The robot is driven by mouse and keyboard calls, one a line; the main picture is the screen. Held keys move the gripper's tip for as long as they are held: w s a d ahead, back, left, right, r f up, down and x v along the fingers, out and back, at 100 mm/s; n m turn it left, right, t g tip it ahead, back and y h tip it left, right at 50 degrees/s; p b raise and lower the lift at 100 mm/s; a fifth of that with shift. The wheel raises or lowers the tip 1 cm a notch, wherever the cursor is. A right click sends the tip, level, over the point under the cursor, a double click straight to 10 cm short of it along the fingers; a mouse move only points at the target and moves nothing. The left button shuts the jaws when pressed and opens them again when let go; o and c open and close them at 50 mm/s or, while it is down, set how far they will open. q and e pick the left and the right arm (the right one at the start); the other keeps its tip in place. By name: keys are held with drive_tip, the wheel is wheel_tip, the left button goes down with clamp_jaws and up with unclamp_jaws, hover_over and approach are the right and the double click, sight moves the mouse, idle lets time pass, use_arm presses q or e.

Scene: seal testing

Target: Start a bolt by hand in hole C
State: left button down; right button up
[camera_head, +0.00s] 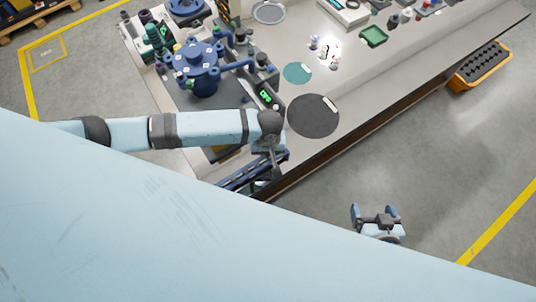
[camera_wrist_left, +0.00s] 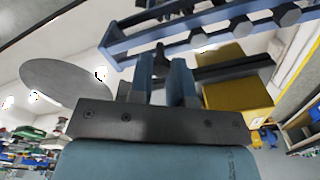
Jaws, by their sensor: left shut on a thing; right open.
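My left gripper (camera_head: 271,165) is at the bench's front left corner, over a blue bolt rack (camera_head: 235,178). In the left wrist view, its two blue fingers (camera_wrist_left: 161,68) are shut on a dark, narrow thing, apparently a bolt (camera_wrist_left: 160,56); its shape is mostly hidden. The rack (camera_wrist_left: 150,40) shows beyond the fingertips, with several dark hex bolts (camera_wrist_left: 240,26) in it. A blue round flanged fixture (camera_head: 197,68) stands on the bench, left of centre; its hole letters are too small to read. My right gripper (camera_head: 376,217) is open and empty, over the floor.
A dark round mat (camera_head: 313,116) and a smaller green disc (camera_head: 297,73) lie on the bench (camera_head: 350,85). A green tray (camera_head: 373,36) and small parts stand farther back. A yellow block (camera_wrist_left: 236,92) is beside the rack. An orange crate (camera_head: 481,66) stands on the floor right of the bench.

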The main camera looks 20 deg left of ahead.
use_arm(q)
drive_tip(key=shift+r+p, duration=2.15)
drive_tip(key=shift+p, duration=0.2)
